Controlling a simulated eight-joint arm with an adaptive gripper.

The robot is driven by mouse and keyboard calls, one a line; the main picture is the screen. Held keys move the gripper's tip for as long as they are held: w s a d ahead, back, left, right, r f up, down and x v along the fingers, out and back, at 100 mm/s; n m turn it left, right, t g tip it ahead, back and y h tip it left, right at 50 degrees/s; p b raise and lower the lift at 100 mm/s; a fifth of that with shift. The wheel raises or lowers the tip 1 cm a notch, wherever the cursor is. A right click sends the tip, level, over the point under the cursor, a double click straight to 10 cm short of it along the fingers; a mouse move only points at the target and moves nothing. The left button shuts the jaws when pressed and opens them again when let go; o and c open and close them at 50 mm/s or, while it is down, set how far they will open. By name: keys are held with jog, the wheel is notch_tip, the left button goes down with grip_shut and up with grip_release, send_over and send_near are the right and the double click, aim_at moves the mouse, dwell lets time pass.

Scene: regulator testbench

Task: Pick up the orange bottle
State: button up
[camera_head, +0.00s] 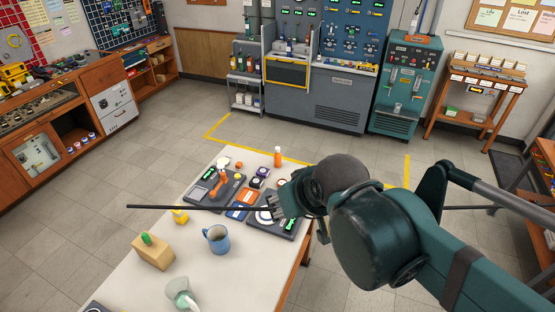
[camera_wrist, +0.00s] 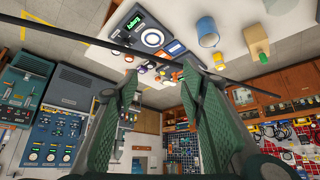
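The orange bottle (camera_head: 278,157) stands upright near the far edge of the white table (camera_head: 140,262). My gripper (camera_head: 278,206) is above the table's right side, nearer to the camera than the bottle and apart from it. In the wrist view my gripper's two green fingers (camera_wrist: 160,78) are spread wide, with nothing seen held between them. The wrist picture is turned over, and I cannot make out the bottle in it for sure.
An orange tool-like object (camera_head: 221,181) rests among dark instruments. A blue mug (camera_head: 217,239), a wooden block with a green top (camera_head: 152,252) and a yellow object (camera_head: 180,216) are nearer. A thin dark rod (camera_head: 160,207) crosses above the table beside my gripper.

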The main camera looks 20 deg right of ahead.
jog(key=shift+w, duration=0.15)
jog(key=m+g+h+b, duration=0.2)
jog(key=m+g+h, duration=0.1)
jog(key=m, duration=0.4)
send_over(277, 148)
jog(key=s+a, duration=0.6)
jog(key=s, duration=0.5)
notch_tip(277, 148, down, 12)
jog(key=r, duration=0.1)
jog(key=w+d+f+m, duration=0.1)
jog(key=w+f, duration=0.2)
jog(key=f, duration=0.2)
jog(key=w+d+f, duration=0.2)
jog(key=w+f, duration=0.2)
jog(key=f, duration=0.2)
jog(key=w+d+f+m+g, duration=0.1)
jog(key=w+d+f, duration=0.1)
jog(key=f, duration=0.3)
jog(key=shift+w+d+f+m+b, duration=0.15)
jog(key=shift+w+m+b, duration=0.2)
jog(key=shift+w, duration=0.4)
jog(key=shift+w+d+f, duration=0.15)
jog(key=shift+f, duration=0.2)
jog(key=shift+f, duration=0.1)
jog(key=shift+x, duration=1.2)
